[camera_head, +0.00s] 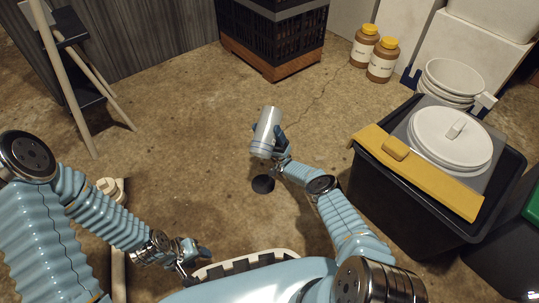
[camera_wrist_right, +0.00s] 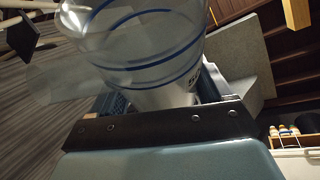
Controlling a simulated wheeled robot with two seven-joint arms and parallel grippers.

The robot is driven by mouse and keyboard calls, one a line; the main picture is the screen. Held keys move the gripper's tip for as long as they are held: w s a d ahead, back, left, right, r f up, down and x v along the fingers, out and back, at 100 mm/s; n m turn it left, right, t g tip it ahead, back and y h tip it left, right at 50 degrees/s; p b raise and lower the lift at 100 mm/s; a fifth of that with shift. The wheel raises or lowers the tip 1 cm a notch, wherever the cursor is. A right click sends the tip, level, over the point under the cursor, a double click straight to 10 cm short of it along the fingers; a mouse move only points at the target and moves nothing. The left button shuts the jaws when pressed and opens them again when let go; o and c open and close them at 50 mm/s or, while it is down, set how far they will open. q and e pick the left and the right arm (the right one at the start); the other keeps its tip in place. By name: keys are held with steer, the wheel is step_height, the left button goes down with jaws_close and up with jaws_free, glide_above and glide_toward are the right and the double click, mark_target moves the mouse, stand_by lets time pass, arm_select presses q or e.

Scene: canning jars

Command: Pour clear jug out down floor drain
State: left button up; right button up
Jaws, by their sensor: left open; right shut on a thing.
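The clear jug (camera_head: 266,132) is in my right gripper (camera_head: 277,147), above the floor in the middle of the head view. It looks tilted there, and its contents cannot be made out. In the right wrist view the jug (camera_wrist_right: 140,45) is see-through with blue bands, and the gripper (camera_wrist_right: 160,112) is shut on it. The floor drain (camera_head: 262,184) is a dark round spot just below the jug in the picture. No stream of liquid shows. My left gripper (camera_head: 198,262) is open and empty, low and to the left.
A black bin (camera_head: 420,205) stands at the right, with a yellow board (camera_head: 430,175) and a white lid (camera_head: 450,137) on top. White buckets (camera_head: 452,78) and brown jars (camera_head: 382,62) are behind it. A black crate (camera_head: 272,35) is at the back. Floor left of the jug is clear.

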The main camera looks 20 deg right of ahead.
steer(key=w+d+f+m+t+h, duration=0.1)
steer(key=f+m+t+h, duration=0.25)
steer(key=m+h, duration=0.65)
steer(key=w+d+f+m+t+h, duration=0.15)
steer(key=m+t+h, duration=0.25)
steer(key=m+h, duration=0.65)
steer(key=w+f+m+t+h, duration=0.1)
steer(key=f+m+t+h, duration=0.2)
steer(key=m+h, duration=0.75)
steer(key=s+f+m+g+p, duration=0.1)
steer(key=f+g+p, duration=0.1)
steer(key=g, duration=0.1)
steer(key=s+a+f+m+g+p, duration=0.1)
steer(key=f+m+g+p, duration=0.1)
steer(key=f+g+p, duration=0.1)
steer(key=s+a+f+m+g+p, duration=0.1)
steer(key=f+m+g+p, duration=0.1)
steer(key=g, duration=0.3)
steer(key=shift+s+a+f+p, duration=0.25)
steer(key=shift+p, duration=0.1)
steer(key=shift+f+g, duration=0.25)
steer(key=shift+f, duration=0.1)
